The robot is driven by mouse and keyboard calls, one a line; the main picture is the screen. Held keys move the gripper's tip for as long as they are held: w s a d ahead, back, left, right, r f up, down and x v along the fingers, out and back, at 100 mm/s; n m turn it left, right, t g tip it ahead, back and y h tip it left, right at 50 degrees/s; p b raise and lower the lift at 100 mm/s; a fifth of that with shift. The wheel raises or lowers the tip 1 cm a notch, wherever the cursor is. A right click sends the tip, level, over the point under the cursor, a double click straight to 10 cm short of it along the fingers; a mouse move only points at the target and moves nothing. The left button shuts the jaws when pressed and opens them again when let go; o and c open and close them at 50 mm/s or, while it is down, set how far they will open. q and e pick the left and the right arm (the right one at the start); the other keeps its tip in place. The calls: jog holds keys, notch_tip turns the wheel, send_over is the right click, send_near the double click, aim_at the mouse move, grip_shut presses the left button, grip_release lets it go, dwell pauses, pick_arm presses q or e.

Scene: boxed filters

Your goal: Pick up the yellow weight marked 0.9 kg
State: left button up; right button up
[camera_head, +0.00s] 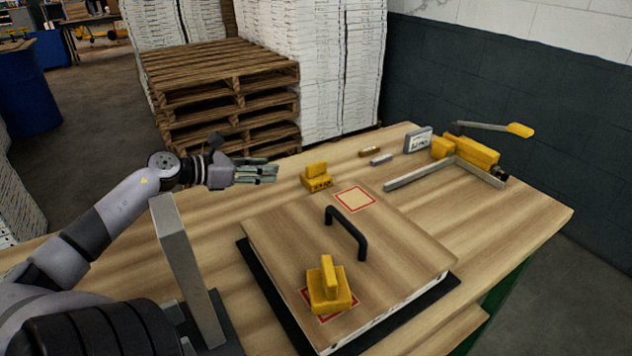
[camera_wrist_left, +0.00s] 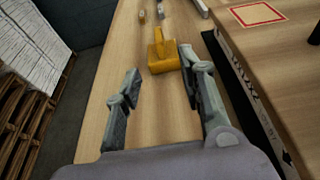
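One yellow weight (camera_head: 316,181) with a raised grip stands on the bare table beside the box, with dark marking too small to read. It also shows in the left wrist view (camera_wrist_left: 163,55). A second yellow weight (camera_head: 329,292) stands on a red-edged square on the wooden lid; I cannot read a mark on it. I cannot tell which is 0.9 kg. My left gripper (camera_head: 276,174) is open and empty, just left of the first weight. In the left wrist view its fingers (camera_wrist_left: 160,66) point towards that weight, apart from it. My right gripper is not in view.
The box with a wooden lid (camera_head: 400,235) and black handle (camera_head: 346,232) fills the table's middle. An empty red-edged square (camera_head: 354,199) lies on its far corner. A grey post (camera_head: 183,262) stands at front left. A yellow clamp tool (camera_head: 470,150) stands at far right.

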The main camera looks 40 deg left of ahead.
pick_arm(q)
send_near(313, 164)
jog(key=x, duration=0.4)
jog(key=shift+w+d+f+b, duration=0.1)
jog(key=shift+d+f+b, duration=0.1)
jog(key=shift+b, duration=0.1)
jog(key=shift+r+p+x, duration=0.15)
jog(key=shift+p+x, duration=0.05)
jog(key=shift+x, duration=0.5)
jog(key=shift+r+p+x, duration=0.1)
jog(key=shift+p+x, duration=0.05)
jog(key=shift+x, duration=1.8)
jog(key=shift+a+f, duration=0.1)
jog(key=shift+c, duration=0.4)
grip_shut()
